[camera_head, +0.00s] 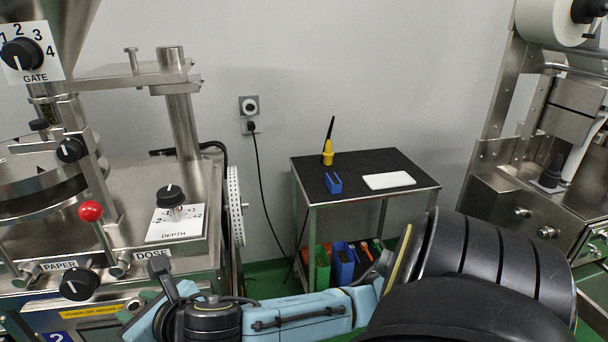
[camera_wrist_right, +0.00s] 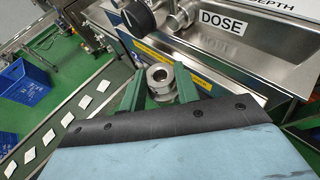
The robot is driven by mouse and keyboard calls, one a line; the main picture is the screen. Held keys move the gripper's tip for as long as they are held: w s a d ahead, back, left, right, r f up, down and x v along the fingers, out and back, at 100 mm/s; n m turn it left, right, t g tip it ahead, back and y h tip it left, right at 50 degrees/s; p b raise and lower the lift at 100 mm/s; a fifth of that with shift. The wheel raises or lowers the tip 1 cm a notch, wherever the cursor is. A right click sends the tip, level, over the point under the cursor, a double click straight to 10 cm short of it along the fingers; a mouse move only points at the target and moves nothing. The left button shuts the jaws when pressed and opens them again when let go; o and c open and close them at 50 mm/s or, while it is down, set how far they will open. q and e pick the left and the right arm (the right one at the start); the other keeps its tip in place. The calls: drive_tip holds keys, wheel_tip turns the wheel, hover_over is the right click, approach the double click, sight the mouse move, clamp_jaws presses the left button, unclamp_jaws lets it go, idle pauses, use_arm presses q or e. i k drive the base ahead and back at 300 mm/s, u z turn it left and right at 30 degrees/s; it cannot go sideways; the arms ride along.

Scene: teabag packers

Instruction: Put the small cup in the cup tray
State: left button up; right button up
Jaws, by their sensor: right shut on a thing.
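The small cup (camera_wrist_right: 161,78) is a short shiny metal cylinder with a round opening, seen in the right wrist view. My right gripper (camera_wrist_right: 158,88) has its green fingers on either side of it and is shut on it. It is held in front of the steel machine, below the DOSE label. In the head view my right arm reaches across the bottom to the lower left, and the gripper's fingertips are hard to make out there. My left gripper is not in view. I cannot pick out the cup tray in either view.
The steel dosing machine (camera_head: 185,245) with knobs and a red-topped lever (camera_head: 91,211) stands close at the left. A black-topped cart (camera_head: 350,168) holds a blue holder (camera_head: 333,183) and a white plate (camera_head: 389,180).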

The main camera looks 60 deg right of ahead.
sight(398, 180)
drive_tip(key=z, duration=0.75)
drive_tip(key=k, duration=1)
drive_tip(key=z, duration=1.45)
drive_tip(key=i, duration=0.75)
drive_tip(key=z, duration=0.6)
drive_tip(key=i, duration=1.15)
drive_tip(key=u, duration=1.2)
drive_tip(key=i, duration=0.45)
drive_tip(key=u, duration=0.4)
